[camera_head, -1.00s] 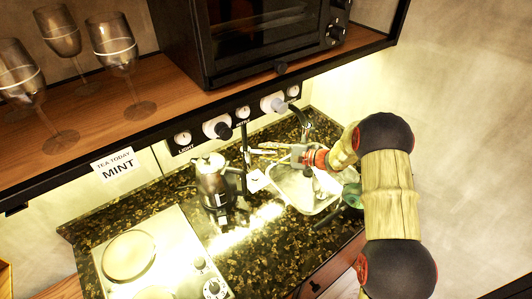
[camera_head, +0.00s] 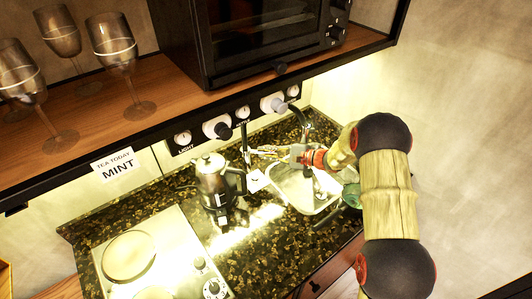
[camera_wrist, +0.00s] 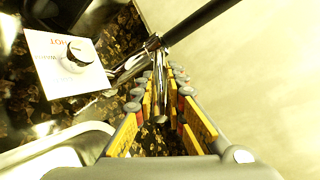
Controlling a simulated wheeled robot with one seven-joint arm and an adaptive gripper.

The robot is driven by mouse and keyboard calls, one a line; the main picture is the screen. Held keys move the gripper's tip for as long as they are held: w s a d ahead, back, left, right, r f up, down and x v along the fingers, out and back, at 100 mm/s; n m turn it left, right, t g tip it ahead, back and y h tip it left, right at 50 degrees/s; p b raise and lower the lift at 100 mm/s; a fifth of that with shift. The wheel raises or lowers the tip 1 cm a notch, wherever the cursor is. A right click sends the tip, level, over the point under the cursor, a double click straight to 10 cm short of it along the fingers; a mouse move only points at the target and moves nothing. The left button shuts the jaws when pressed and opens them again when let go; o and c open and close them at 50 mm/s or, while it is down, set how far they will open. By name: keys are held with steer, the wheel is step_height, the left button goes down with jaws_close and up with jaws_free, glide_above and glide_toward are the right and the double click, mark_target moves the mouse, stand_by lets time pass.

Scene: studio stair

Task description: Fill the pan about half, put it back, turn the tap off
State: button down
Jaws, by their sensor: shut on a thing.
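My gripper (camera_head: 298,154) is over the back of the sink (camera_head: 296,207), near the tap (camera_head: 304,124). In the wrist view, my gripper's fingers (camera_wrist: 162,88) are closed around a slim shiny metal part of the tap (camera_wrist: 159,62). A dark bar crosses just beyond them. The sink's pale rim (camera_wrist: 65,140) shows at the lower left. I cannot make out a pan for certain; my arm hides part of the sink. Whether water is running, and how much, I cannot tell.
A steel jug with a dark handle (camera_head: 211,181) stands left of the sink. A hob (camera_head: 160,235) is at the front left. A white card (camera_wrist: 65,78) with a black knob lies beside the tap. Glasses (camera_head: 118,50) and an oven (camera_head: 255,45) are on the shelf above.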

steer(key=shift+s, duration=0.1)
stand_by(0.6)
steer(key=shift+s+a+m+t+h+b, duration=0.15)
steer(key=shift+s+m+t+h+b, duration=0.35)
steer(key=shift+m+t+b, duration=0.4)
steer(key=shift+s+a+m+t+h+b, duration=0.15)
steer(key=shift+s+m+t+h+b, duration=0.35)
steer(key=shift+t+b, duration=0.45)
steer(key=shift+w, duration=0.1)
steer(key=c, duration=1.9)
jaws_free()
steer(key=shift+o, duration=0.4)
steer(key=shift+d, duration=0.1)
steer(key=v, duration=1.2)
steer(key=shift+r, duration=0.2)
